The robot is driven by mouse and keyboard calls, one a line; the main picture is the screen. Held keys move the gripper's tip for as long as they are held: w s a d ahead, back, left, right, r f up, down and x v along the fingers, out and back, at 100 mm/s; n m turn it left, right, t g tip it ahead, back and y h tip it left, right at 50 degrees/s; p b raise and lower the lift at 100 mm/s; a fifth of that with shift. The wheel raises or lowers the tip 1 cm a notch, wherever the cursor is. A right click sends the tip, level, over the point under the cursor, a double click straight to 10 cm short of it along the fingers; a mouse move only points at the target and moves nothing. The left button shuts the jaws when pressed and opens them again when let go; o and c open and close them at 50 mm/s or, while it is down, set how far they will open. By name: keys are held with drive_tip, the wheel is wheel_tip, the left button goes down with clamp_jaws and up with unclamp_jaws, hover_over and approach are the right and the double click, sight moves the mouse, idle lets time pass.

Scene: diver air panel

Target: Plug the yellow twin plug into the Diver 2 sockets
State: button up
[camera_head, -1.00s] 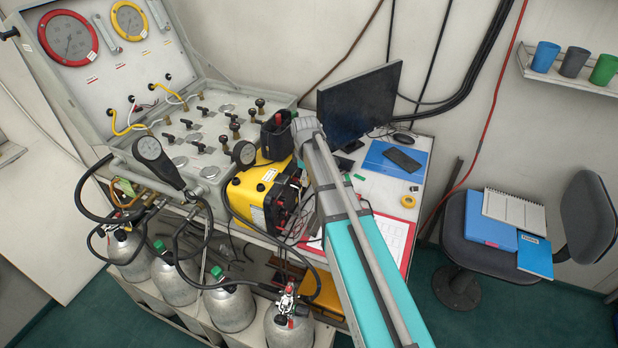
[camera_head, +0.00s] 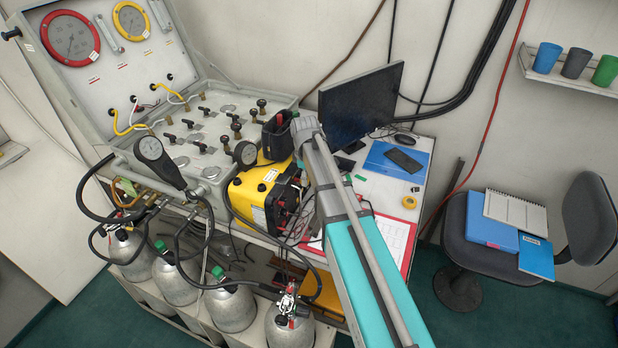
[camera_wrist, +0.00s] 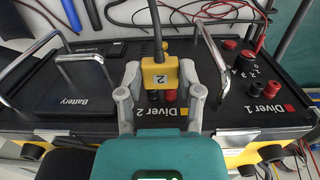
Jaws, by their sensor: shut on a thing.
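In the wrist view my gripper (camera_wrist: 161,97) is shut on the yellow twin plug (camera_wrist: 158,75), marked "2", with a finger on each side. A dark cable rises from its top. Just below the plug in the picture are the black Diver 2 socket (camera_wrist: 153,96) and the red Diver 2 socket (camera_wrist: 169,95), partly covered by it. The plug lines up closely with them; I cannot tell whether its pins are in. The "Diver 2" label (camera_wrist: 155,113) lies nearer my wrist. In the head view my arm hides the gripper and plug.
The panel belongs to a yellow unit (camera_head: 250,195). Metal handles (camera_wrist: 77,75) and (camera_wrist: 210,55) stand on both sides of the gripper. The red Diver 1 socket (camera_wrist: 265,106) is at right, near loose red cables (camera_wrist: 237,12). A monitor (camera_head: 360,103) stands behind my arm.

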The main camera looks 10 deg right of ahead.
drive_tip(key=shift+a, duration=0.1)
drive_tip(key=o, duration=1.1)
drive_tip(key=shift+o, duration=0.2)
drive_tip(key=shift+w+r, duration=0.1)
